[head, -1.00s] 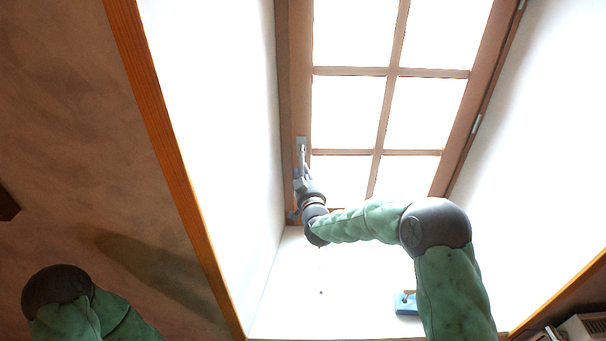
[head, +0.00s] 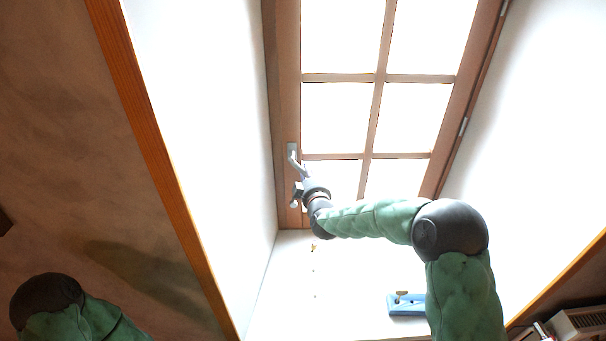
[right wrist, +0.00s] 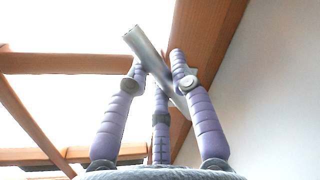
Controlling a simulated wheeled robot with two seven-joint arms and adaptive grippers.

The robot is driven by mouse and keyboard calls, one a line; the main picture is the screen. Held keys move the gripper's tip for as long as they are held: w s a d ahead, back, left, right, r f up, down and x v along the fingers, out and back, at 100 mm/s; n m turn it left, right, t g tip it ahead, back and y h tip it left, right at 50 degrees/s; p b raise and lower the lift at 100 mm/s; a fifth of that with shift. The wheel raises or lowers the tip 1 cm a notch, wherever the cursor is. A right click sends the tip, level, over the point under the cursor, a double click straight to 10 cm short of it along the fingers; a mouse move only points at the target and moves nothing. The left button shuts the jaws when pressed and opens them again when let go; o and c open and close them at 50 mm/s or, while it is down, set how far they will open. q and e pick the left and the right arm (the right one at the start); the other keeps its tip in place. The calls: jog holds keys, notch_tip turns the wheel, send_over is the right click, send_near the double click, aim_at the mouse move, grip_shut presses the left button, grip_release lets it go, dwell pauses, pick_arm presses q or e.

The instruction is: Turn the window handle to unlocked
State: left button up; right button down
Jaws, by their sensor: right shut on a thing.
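The window handle (head: 292,154) is a silver lever on the left frame member of the window. In the head view it hangs down from its plate with its lower end slanting to the right. My right gripper (head: 303,180) is at the lower part of the lever. In the right wrist view the gripper's purple fingers (right wrist: 158,65) are shut on the silver handle (right wrist: 147,48), which crosses diagonally between them, its free end sticking out to the upper left. My left gripper is out of view; only part of my left arm shows at lower left.
The window (head: 377,78) has a brown wooden frame and bright panes, set in a deep white recess. A blue object (head: 405,305) lies on the white sill, with a few tiny items nearby. A white vented box (head: 583,322) is at lower right.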

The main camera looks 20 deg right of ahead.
jog(key=shift+d+r+n+p, duration=0.25)
jog(key=shift+r+n+p, duration=0.15)
jog(key=shift+r, duration=0.1)
jog(key=r+n+p, duration=0.1)
jog(key=n+p, duration=0.1)
jog(key=d+r+n+h+p, duration=0.1)
jog(key=n+p, duration=0.1)
jog(key=p, duration=0.1)
jog(key=r+n+g+p, duration=0.1)
jog(key=p, duration=0.1)
jog(key=shift+s+d+r+n+h+p, duration=0.25)
jog(key=shift+r+n+h+p, duration=0.1)
jog(key=shift+r+n+h, duration=0.05)
jog(key=shift+r+n+h+p, duration=0.3)
jog(key=shift+r+n+p, duration=0.2)
jog(key=shift+n+p, duration=0.55)
jog(key=c, duration=1)
grip_release()
jog(key=shift+c, duration=0.2)
jog(key=shift+f, duration=0.1)
